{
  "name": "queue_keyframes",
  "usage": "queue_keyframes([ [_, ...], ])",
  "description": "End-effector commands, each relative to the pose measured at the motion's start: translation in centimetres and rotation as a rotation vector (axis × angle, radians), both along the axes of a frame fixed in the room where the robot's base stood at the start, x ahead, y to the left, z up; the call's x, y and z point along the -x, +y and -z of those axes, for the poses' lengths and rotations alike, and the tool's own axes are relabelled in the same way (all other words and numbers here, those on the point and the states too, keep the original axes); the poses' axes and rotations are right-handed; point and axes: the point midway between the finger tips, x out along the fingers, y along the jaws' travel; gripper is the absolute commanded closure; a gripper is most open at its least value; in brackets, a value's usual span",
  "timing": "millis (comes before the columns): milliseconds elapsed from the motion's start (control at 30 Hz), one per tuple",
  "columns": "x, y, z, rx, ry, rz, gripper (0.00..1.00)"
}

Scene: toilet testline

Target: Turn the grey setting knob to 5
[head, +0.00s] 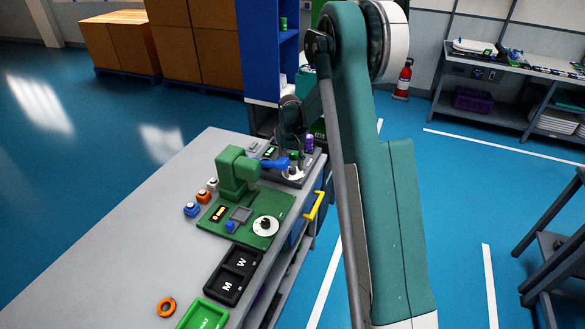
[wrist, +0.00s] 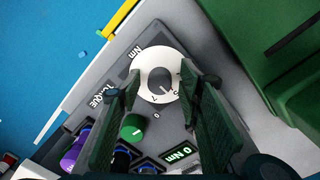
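The grey setting knob (wrist: 161,80) sits in the middle of a white round dial (wrist: 151,57) on a grey panel marked "Nm" and "Torque". A small display (wrist: 181,153) on this panel reads "0 Nm". The dial's numbers are partly hidden, and I cannot read the knob's setting surely. My gripper (wrist: 160,78) is open, with its two dark green fingers on either side of the knob. I cannot tell whether they touch it. In the head view, the white dial (head: 292,173) shows below my gripper, whose fingers are hard to make out there.
A green knob (wrist: 132,127) and a purple knob (wrist: 74,152) are near the left finger. A green station (head: 236,180) with its own white dial (head: 266,226) stands nearby. Black bins (head: 233,274), a green tray (head: 203,315) and an orange ring (head: 167,307) lie on the table.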

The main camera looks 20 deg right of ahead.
Motion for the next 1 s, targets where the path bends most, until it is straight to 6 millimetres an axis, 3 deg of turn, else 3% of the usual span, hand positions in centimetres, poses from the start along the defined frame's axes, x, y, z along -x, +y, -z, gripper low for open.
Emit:
queue_keyframes([
  [267, 0.0, 0.1, -1.4, 0.000, 0.000, 0.000, 0.65],
  [800, 0.0, 0.4, -9.3, 0.000, 0.000, 0.000, 0.65],
  [1000, 0.0, 0.5, -11.3, 0.000, 0.000, 0.000, 0.65],
])
